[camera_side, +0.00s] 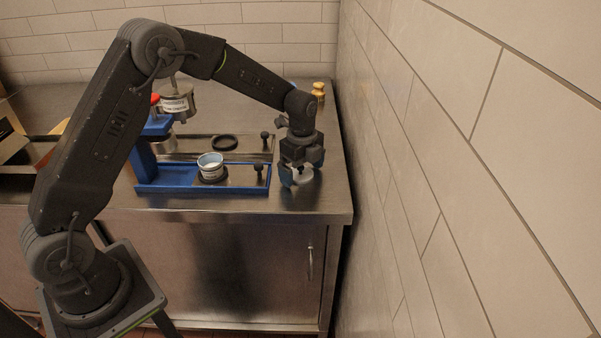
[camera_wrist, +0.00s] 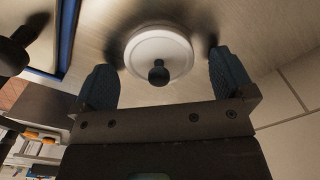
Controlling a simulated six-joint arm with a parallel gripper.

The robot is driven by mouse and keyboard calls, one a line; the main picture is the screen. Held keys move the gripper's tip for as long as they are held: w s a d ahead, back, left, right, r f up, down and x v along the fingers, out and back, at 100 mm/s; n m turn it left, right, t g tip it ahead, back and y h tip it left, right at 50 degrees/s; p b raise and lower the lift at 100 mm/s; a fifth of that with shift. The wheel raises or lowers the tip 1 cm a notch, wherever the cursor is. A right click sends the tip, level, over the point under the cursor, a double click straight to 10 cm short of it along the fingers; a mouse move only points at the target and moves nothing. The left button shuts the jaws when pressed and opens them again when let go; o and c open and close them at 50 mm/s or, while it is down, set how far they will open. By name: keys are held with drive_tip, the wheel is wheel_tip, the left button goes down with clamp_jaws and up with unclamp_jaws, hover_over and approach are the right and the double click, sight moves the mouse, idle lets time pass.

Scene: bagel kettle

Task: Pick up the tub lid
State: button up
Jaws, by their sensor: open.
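The tub lid (camera_wrist: 160,45) is a round white disc with a dark knob in its middle. It lies flat on the steel counter. In the side view the lid (camera_side: 303,175) is partly hidden by my gripper (camera_side: 298,178), which is low over it at the counter's right end. In the wrist view my gripper (camera_wrist: 165,80) is open, with one blue finger on each side of the lid and gaps between.
The blue station frame (camera_side: 200,188) lies left of my gripper, with black knobs (camera_side: 259,168) near it. A dark ring (camera_side: 225,142) lies behind the tub. A brass weight (camera_side: 318,90) stands at the back. The tiled wall (camera_side: 430,160) is close on the right.

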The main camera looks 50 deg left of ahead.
sight(302, 167)
drive_tip(key=c, duration=1)
drive_tip(key=shift+o, duration=0.2)
drive_tip(key=shift+r, duration=0.1)
drive_tip(key=shift+r, duration=0.6)
wheel_tip(302, 167, up, 3)
drive_tip(key=shift+f, duration=0.15)
drive_tip(key=s+a+r, duration=0.6)
drive_tip(key=a+r, duration=0.1)
drive_tip(key=a, duration=0.3)
drive_tip(key=s+a+r, duration=0.2)
drive_tip(key=s+a, duration=0.2)
drive_tip(key=s, duration=0.7)
drive_tip(key=shift+w+d+f, duration=0.1)
drive_tip(key=shift+f, duration=1.4)
drive_tip(key=shift+w+f, duration=0.1)
drive_tip(key=shift+f, duration=1.4)
